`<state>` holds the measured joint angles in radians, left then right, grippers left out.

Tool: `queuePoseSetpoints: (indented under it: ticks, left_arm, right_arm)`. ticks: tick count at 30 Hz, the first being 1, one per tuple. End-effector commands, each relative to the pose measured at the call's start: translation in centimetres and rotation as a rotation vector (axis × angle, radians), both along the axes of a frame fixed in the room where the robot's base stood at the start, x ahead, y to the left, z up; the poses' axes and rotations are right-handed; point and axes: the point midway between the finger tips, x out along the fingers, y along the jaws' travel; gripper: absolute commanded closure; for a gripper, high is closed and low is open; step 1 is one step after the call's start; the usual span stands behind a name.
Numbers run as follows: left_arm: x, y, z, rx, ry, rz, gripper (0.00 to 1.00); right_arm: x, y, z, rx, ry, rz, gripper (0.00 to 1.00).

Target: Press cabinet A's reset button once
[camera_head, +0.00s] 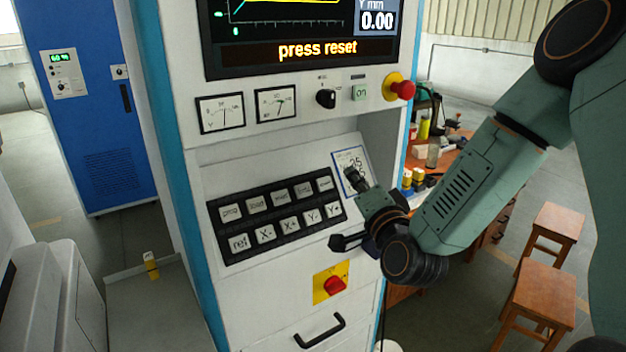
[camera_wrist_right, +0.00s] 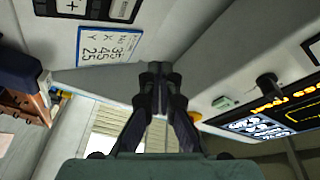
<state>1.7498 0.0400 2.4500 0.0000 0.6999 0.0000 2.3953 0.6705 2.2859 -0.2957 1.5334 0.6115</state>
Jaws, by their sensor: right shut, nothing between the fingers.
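A white cabinet (camera_head: 285,165) with a blue edge fills the middle of the head view. Its screen shows the words "press reset" (camera_head: 318,49). A sloped black keypad (camera_head: 278,216) carries two rows of grey keys with small labels; I cannot clearly read which one says reset. A small green button (camera_head: 360,93) sits right of a black knob; it also shows in the wrist view (camera_wrist_right: 222,102). My right gripper (camera_head: 354,178) is shut and empty, in front of the card right of the keypad. In the wrist view its fingertips (camera_wrist_right: 155,76) are together. My left gripper is out of view.
A red emergency knob (camera_head: 402,90) sticks out at the panel's upper right. A red rotary switch on yellow (camera_head: 334,285) and a black handle (camera_head: 320,331) are below the keypad. A white card (camera_head: 351,160) is beside my gripper. A blue cabinet (camera_head: 90,100) stands left; wooden stools (camera_head: 535,290) stand right.

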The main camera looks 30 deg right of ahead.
Motion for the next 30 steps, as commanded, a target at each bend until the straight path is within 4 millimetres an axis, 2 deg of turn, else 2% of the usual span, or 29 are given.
queuePoseSetpoints:
  ticks: [3,17,30]
  left_arm:
    - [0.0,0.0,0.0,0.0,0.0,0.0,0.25]
    - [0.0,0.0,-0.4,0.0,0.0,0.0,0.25]
    - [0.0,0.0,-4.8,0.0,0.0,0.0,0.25]
  right_arm:
    - [-0.4,-0.5,0.7,0.042,-0.045,-0.013,1.0]
    - [-0.2,-0.5,0.4,0.051,-0.045,-0.013,1.0]
    - [3.6,-0.1,-2.5,0.045,-0.046,-0.008,1.0]
